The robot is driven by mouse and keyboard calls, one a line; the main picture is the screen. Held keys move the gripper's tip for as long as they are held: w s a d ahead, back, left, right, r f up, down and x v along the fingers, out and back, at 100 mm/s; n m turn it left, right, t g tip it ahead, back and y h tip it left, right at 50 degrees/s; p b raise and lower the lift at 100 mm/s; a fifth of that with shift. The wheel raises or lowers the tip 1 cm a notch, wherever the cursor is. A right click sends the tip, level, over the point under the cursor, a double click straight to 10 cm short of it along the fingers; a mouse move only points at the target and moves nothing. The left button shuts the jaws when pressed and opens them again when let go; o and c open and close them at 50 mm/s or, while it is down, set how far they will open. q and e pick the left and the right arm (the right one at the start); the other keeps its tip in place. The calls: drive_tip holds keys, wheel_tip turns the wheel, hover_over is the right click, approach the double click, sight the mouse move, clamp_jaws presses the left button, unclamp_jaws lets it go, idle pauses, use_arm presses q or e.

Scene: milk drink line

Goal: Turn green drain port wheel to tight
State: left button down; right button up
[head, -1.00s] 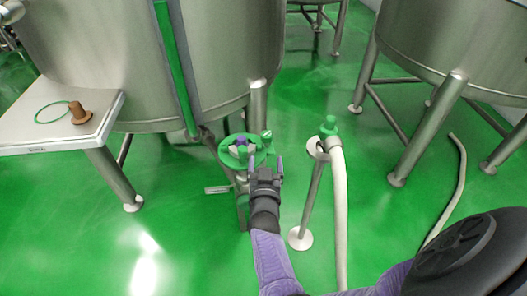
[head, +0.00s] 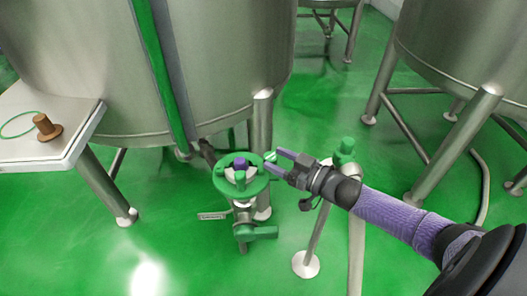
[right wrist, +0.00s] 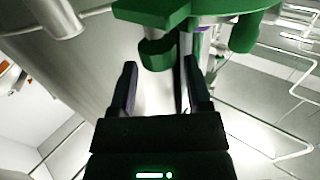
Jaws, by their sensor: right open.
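The green drain port wheel (head: 224,184) lies nearly flat on top of the metal drain fitting, in front of the large tank, with a purple hub piece (head: 240,163) in its middle. A green knob (head: 269,156) stands at its right edge. My right gripper (head: 275,161) reaches in from the right with its jaws open around or just beside this knob. In the right wrist view, the green knob (right wrist: 157,55) hangs between the two open fingers, near their tips. Contact cannot be told. The left gripper is not in view.
A green lever (head: 258,233) is on the fitting below the wheel. A stand with a green-topped hose end (head: 344,149) is behind my right arm. A table (head: 75,150) with a brown stopper (head: 46,127) is at left. Floor in front is clear.

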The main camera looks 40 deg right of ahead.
drive_tip(key=b+x, duration=0.1)
drive_tip(key=x, duration=0.3)
drive_tip(key=shift+w+f+b, duration=0.15)
drive_tip(key=shift+f+b, duration=0.05)
drive_tip(key=shift+b, duration=0.1)
drive_tip(key=shift+w+r, duration=0.1)
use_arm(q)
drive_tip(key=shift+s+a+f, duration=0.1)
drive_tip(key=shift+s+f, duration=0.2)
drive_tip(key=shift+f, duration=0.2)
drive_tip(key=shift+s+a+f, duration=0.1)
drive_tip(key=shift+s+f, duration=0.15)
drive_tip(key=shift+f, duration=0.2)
use_arm(e)
drive_tip(key=shift+r, duration=0.1)
